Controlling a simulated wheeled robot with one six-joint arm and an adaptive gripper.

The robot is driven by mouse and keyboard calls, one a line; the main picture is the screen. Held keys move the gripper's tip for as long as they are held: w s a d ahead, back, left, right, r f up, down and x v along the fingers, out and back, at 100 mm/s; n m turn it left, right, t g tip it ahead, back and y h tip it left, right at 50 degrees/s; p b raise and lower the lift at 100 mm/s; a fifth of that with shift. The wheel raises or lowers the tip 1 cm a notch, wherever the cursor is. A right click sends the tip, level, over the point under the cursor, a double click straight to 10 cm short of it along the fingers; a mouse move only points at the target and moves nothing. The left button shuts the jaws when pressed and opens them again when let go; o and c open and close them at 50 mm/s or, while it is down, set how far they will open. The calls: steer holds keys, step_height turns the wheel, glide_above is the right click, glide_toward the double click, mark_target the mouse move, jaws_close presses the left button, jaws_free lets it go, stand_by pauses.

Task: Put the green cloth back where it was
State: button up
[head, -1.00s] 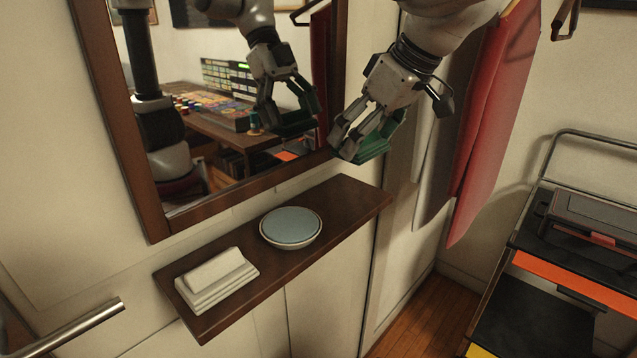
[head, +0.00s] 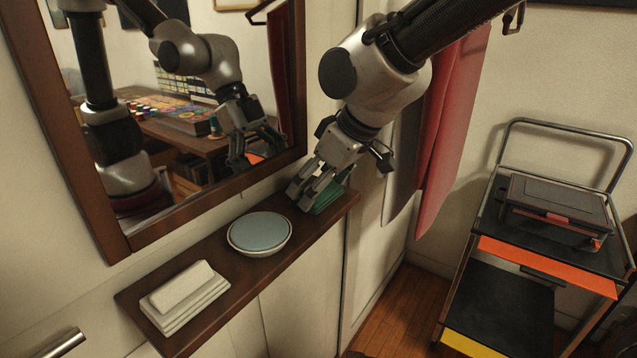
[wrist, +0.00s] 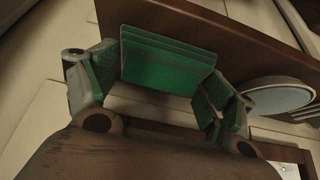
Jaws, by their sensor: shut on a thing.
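The green cloth (head: 329,196) is folded in layers and sits in my gripper (head: 308,190) at the right end of the dark wooden shelf (head: 213,262). In the wrist view the cloth (wrist: 168,62) shows between the two fingers of my gripper (wrist: 160,80), which is shut on it. The cloth is low, at about the shelf's top; I cannot tell whether it touches the wood. The fingers hide part of the cloth in the head view.
A round bowl with a blue-grey top (head: 260,233) stands mid-shelf, left of my gripper. Folded white cloths (head: 184,296) lie at the left end. A framed mirror (head: 215,196) hangs close behind. Red and grey garments (head: 446,140) hang right; a cart (head: 548,250) stands beyond.

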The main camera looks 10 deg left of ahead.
steer(key=o, duration=0.9)
steer(key=v, duration=1.2)
steer(key=shift+w, duration=0.1)
steer(key=w+d+m+t+h, duration=0.25)
steer(key=d+m, duration=0.45)
steer(key=d, duration=1.9)
steer(key=s+d+f+m+h, duration=0.1)
steer(key=s+d+m, duration=0.1)
steer(key=d, duration=0.3)
steer(key=s+d+f+m+h, duration=0.1)
steer(key=s+d+f+m, duration=0.1)
steer(key=s+d, duration=0.2)
steer(key=s+d+f+m+h, duration=0.1)
steer(key=s+d+f+m, duration=0.1)
steer(key=d, duration=0.6)
steer(key=shift+s+d+g, duration=0.15)
steer(key=shift+s+g, duration=0.2)
steer(key=shift+s, duration=0.55)
